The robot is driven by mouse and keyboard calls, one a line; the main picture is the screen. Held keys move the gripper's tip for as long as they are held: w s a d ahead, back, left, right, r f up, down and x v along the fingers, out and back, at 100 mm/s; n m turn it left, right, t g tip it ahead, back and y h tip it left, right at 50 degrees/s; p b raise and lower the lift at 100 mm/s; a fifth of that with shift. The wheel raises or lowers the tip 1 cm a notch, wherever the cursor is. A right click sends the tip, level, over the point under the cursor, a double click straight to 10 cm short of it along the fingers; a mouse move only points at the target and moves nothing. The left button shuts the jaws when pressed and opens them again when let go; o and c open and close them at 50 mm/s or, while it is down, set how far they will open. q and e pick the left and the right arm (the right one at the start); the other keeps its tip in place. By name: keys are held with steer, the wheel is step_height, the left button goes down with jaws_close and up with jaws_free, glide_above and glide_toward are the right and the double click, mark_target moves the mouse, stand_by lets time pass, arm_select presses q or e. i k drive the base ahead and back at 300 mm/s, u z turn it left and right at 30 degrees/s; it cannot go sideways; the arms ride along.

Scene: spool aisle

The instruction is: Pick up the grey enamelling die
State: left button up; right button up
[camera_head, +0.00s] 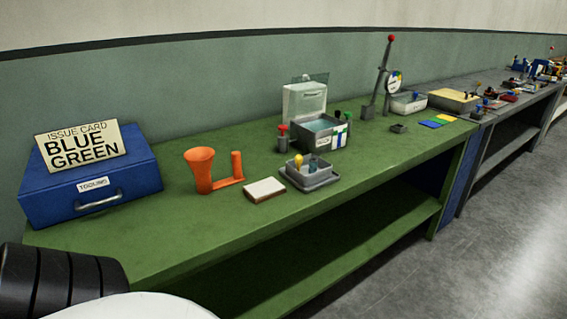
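I cannot tell for certain which thing is the grey enamelling die. On the green bench, a small dark grey block (398,128) lies in front of the lever stand. A grey piece with a red knob (283,138) stands beside the open box. A grey tray (322,183) nearer the front holds a yellow-knobbed piece (298,162) and a bluish-grey piece (311,168). Several more small knobbed pieces are too small to make out. Neither of my grippers is in view.
The green bench (190,232) carries a blue toolbox (120,187) with a card reading "ISSUE CARD BLUE GREEN" (80,147), an orange funnel holder (202,172), a pale block (264,190), a lidded box (318,134) and a lever stand (379,85). Open floor (500,240) lies right.

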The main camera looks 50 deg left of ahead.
mark_target(313, 162)
steer(key=u, duration=1.55)
